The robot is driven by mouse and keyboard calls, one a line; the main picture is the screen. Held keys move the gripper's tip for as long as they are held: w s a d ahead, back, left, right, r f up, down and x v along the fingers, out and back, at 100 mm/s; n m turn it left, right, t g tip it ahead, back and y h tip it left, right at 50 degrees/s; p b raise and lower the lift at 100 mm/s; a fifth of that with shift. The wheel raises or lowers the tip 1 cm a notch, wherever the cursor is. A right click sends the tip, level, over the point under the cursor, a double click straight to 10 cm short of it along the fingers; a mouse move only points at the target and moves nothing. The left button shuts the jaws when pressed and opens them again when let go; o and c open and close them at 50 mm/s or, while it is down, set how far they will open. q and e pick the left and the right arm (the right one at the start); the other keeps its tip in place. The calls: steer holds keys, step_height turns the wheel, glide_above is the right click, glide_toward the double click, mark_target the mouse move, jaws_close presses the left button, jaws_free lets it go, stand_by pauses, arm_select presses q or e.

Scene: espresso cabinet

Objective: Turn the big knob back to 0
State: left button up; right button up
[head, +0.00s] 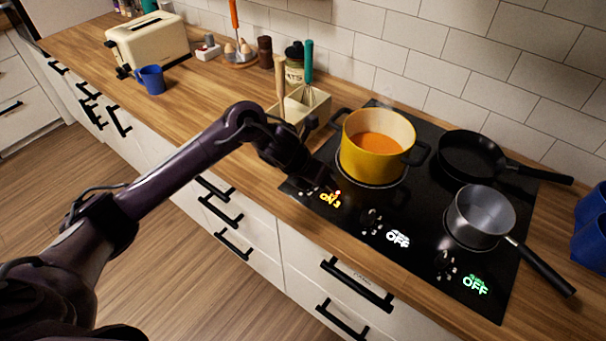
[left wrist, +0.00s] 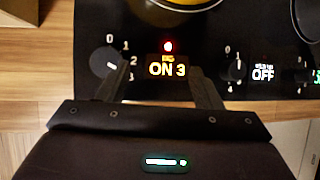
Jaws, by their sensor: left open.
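The big knob (left wrist: 101,61) is a dark round knob on the black cooktop, with the marks 0, 1, 2 and 3 around it. Its white pointer line points right and slightly down, toward the 3. The display beside it (left wrist: 167,69) reads "BIG ON 3" in yellow, with a red light above. My left gripper (left wrist: 158,72) is open and empty, low over the cooktop's front edge. Its left finger overlaps the knob's right edge; I cannot tell if they touch. In the head view my left gripper (head: 316,178) hides the knob, and the display (head: 330,199) shows beside it.
A yellow pot (head: 376,147) with orange soup stands on the burner behind my gripper. A black pan (head: 478,155) and a steel saucepan (head: 481,214) stand to the right. Two more displays read OFF (head: 397,239). A utensil box (head: 301,107) stands left of the cooktop.

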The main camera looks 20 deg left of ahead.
arm_select(q)
steer(key=a+r+m+g+y, duration=0.1)
steer(key=a+r+m, duration=0.25)
steer(key=a, duration=0.35)
steer(key=shift+m, duration=0.25)
steer(key=p+x, duration=0.1)
steer(key=x, duration=0.3)
steer(key=p+x, duration=0.1)
steer(key=x, duration=0.3)
steer(key=shift+w+a+f, duration=0.1)
steer(key=shift+w+f, duration=0.2)
steer(key=c, duration=1)
